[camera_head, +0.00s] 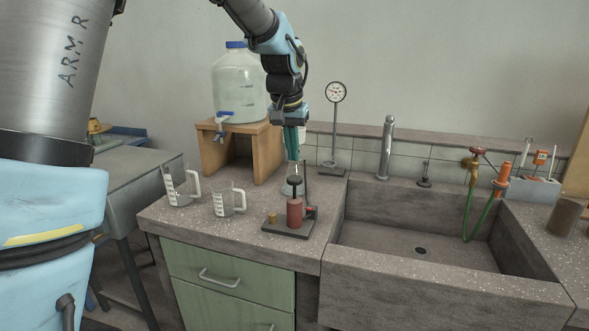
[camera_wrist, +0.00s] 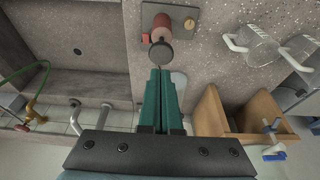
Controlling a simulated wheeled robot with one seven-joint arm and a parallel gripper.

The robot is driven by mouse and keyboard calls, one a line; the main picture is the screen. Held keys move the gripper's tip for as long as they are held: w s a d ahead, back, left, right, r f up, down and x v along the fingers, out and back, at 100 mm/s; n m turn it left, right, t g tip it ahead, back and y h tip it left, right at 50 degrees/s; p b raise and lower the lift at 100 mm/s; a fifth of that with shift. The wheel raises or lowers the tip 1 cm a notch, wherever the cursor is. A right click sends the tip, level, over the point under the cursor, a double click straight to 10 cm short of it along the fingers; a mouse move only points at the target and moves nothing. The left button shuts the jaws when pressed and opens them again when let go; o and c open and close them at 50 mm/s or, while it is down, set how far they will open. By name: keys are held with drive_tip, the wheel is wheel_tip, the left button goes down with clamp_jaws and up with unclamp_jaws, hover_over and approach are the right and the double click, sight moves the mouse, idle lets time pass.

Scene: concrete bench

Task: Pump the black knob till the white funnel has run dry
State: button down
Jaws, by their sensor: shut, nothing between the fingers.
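The black knob (camera_head: 295,181) tops a red pump cylinder (camera_head: 295,212) on a dark base plate at the bench front. The knob also shows in the wrist view (camera_wrist: 161,55), just beyond my fingertips. My gripper (camera_head: 292,158) points down with its green fingers shut and empty, above and a little behind the knob, apart from it in the head view. A clear flask (camera_head: 289,189) stands behind the pump, partly hidden. A small white part (camera_head: 302,134) beside my fingers may be the white funnel; it is mostly hidden and its contents cannot be seen.
Two clear measuring jugs (camera_head: 228,200) stand left of the pump. A large bottle (camera_head: 238,85) with a tap sits on a wooden stand (camera_head: 267,150) behind. A dial gauge on a stand (camera_head: 336,92) is behind right. The sink (camera_head: 390,221) lies to the right.

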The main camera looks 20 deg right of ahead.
drive_tip(key=shift+v, duration=2.5)
